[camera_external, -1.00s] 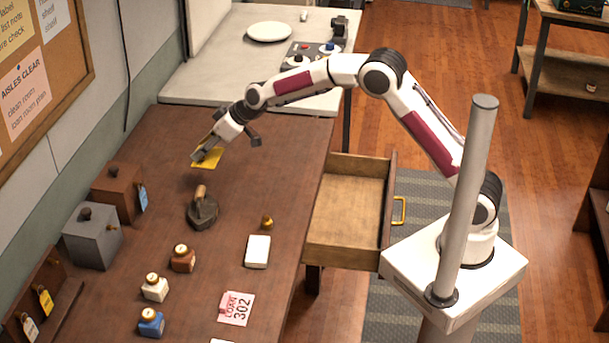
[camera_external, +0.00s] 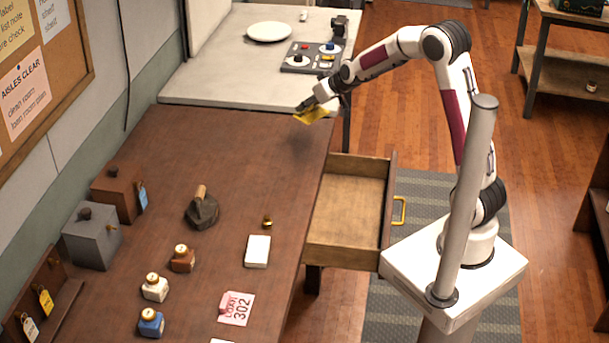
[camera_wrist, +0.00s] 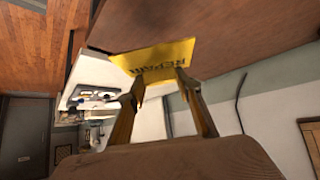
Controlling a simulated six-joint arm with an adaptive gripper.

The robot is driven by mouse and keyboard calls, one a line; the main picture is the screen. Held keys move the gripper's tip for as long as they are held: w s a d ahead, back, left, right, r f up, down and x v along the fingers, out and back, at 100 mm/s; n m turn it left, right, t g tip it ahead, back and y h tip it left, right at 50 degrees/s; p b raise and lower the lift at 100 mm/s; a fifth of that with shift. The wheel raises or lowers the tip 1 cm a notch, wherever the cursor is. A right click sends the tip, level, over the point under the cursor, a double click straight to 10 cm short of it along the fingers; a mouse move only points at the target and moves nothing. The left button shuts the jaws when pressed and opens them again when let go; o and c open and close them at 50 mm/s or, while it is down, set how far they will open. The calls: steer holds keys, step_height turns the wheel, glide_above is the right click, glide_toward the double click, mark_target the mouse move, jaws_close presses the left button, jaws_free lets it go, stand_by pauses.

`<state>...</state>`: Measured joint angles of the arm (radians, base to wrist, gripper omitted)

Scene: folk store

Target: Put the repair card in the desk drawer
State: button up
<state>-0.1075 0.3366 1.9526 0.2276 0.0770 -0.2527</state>
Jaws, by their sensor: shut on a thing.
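The yellow repair card (camera_external: 313,114) is held in my gripper (camera_external: 306,104), above the far right part of the desk (camera_external: 220,150). In the wrist view the card (camera_wrist: 155,60) shows its printed word REPAIR, with the two fingers of my gripper (camera_wrist: 160,85) closed at its edge. The desk drawer (camera_external: 345,215) is pulled out at the desk's right side, with a brass handle (camera_external: 400,211) on its front. Its visible inside is empty. My gripper is beyond the drawer and to its left in the external view.
A dark stone-like weight (camera_external: 203,212), small bottles (camera_external: 183,258), a white pad (camera_external: 257,251), a brass piece (camera_external: 267,222) and a pink loan card (camera_external: 237,308) lie on the desk. A pale counter (camera_external: 215,75) adjoins the far end.

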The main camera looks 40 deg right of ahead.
steer(key=s+d+m+h, duration=0.1)
steer(key=s+d, duration=0.2)
steer(key=d, duration=0.4)
steer(key=shift+s+d+m, duration=0.15)
steer(key=shift+s+m, duration=0.05)
steer(key=shift+m, duration=0.1)
steer(key=s+f, duration=0.8)
steer(key=f, duration=0.3)
steer(key=shift+w+f, duration=0.1)
